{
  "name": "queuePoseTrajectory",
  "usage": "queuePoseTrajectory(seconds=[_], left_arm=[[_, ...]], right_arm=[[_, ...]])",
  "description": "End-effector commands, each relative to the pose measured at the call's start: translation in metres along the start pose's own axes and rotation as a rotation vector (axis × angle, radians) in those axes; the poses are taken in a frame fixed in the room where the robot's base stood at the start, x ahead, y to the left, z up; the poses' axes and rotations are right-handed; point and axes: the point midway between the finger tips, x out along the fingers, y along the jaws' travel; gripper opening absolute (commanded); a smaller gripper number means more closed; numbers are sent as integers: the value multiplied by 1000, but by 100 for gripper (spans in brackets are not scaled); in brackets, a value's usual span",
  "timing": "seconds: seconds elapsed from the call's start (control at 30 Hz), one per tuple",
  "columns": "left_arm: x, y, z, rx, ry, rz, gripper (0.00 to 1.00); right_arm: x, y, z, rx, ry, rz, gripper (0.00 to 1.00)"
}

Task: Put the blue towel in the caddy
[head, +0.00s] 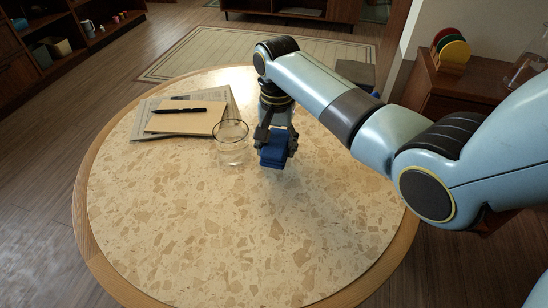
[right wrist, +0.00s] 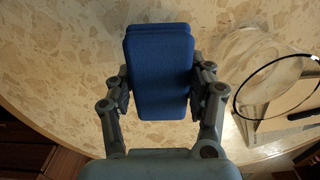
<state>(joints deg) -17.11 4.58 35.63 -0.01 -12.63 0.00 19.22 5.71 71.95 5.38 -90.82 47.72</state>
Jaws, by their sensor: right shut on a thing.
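The blue towel (head: 274,154) is a folded block held between the fingers of my right gripper (head: 277,143), over the round table. In the right wrist view, the towel (right wrist: 160,72) sits upright between the two fingers of the gripper (right wrist: 158,88), which press on its sides. How far it is above the tabletop is hard to tell. My left gripper is not in view. I cannot pick out a caddy with certainty in either view.
A clear glass (head: 232,145) stands just left of the towel. A notepad (head: 187,120) with a black pen (head: 180,110) lies behind it on the speckled round table (head: 190,235). The table's front is clear. A side cabinet (head: 425,90) holds coloured discs (head: 452,50). Left shelves hold small containers (head: 58,46).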

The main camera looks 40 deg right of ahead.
Motion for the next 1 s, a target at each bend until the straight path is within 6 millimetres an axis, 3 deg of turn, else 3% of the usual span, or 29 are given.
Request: queuePoseTrajectory(seconds=[0.13, 0.33, 0.5, 0.73, 0.77, 0.9, 1.0], left_arm=[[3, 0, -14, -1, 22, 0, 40], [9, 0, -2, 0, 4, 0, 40], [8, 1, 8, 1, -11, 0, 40], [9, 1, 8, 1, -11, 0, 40], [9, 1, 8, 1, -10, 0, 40], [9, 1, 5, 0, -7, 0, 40], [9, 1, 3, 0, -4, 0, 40]], right_arm=[[12, -4, 1, 0, -1, 1, 24], [40, -4, 1, 0, -2, 2, 24], [42, -4, 1, 0, 1, -1, 24], [46, -4, 1, 0, 0, 1, 24], [45, -4, 1, 0, 0, 1, 58], [45, -4, 1, 0, 0, 0, 76], [45, -4, 1, 0, 0, 0, 78]])
